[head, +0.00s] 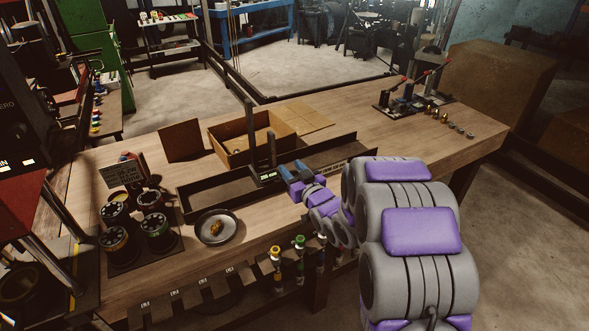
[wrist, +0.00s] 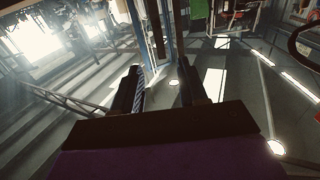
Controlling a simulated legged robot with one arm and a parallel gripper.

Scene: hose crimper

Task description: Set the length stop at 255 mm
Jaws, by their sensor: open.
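The length stop (head: 266,177) is a dark sliding block with a small lit display and upright posts, set in a long dark trough (head: 215,191) on the workbench. The display digits are too small to read. My gripper (head: 290,173) is just right of the stop, over the trough's near side. Whether it touches the stop I cannot tell. In the wrist view my gripper (wrist: 160,82) has its two dark fingers apart, with nothing clearly held. Upright posts show beyond the fingers.
An open cardboard box (head: 232,143) stands behind the trough. A round dish (head: 216,227) and several dark cylindrical dies (head: 150,222) are at the left. Clamps (head: 405,102) and small fittings (head: 445,117) are at the far right. Bare bench lies between.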

